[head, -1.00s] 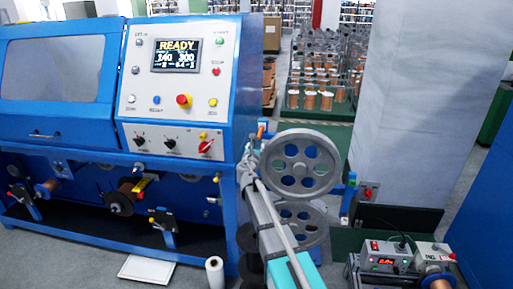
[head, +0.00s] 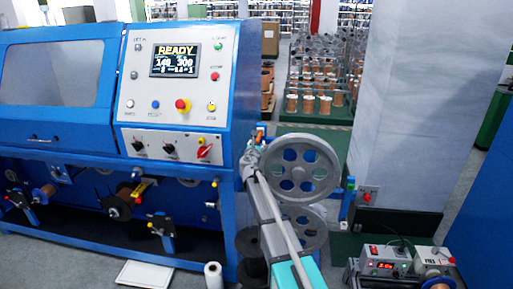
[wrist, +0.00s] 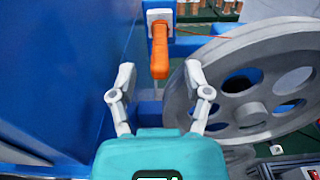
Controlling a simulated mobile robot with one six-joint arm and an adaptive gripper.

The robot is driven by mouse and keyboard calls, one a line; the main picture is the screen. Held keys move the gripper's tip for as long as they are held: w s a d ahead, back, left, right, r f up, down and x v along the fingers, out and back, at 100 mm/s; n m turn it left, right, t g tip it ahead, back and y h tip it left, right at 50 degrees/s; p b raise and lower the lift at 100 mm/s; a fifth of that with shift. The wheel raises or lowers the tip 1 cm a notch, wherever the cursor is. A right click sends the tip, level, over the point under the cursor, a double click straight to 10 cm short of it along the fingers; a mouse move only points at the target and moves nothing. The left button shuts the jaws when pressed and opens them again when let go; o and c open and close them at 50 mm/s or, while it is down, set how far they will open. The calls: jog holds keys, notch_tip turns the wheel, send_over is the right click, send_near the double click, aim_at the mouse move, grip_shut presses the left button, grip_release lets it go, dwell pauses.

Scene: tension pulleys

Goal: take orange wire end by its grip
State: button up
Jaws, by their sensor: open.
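The orange grip (wrist: 160,52) of the wire end hangs upright from a white-and-grey holder (wrist: 161,18) on a blue bar in the wrist view. It also shows as a small orange spot (head: 261,130) beside the machine in the head view. My gripper (wrist: 160,80) is open, its two fingers apart on either side below the grip. The grip's lower end lines up with the gap between the fingertips; I cannot tell whether it is between them in depth. In the head view my gripper (head: 254,152) is just below the orange spot, partly blurred with the background.
Large grey pulleys (head: 300,168) stand close to the right of my gripper. The blue machine (head: 225,100) with its lit READY panel (head: 174,60) is close on the left. A pillar (head: 405,110) and small electrical boxes (head: 385,262) are farther right.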

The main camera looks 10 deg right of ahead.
aim_at(259, 137)
jog(key=shift+x, duration=1.05)
grip_shut()
dwell(0.5)
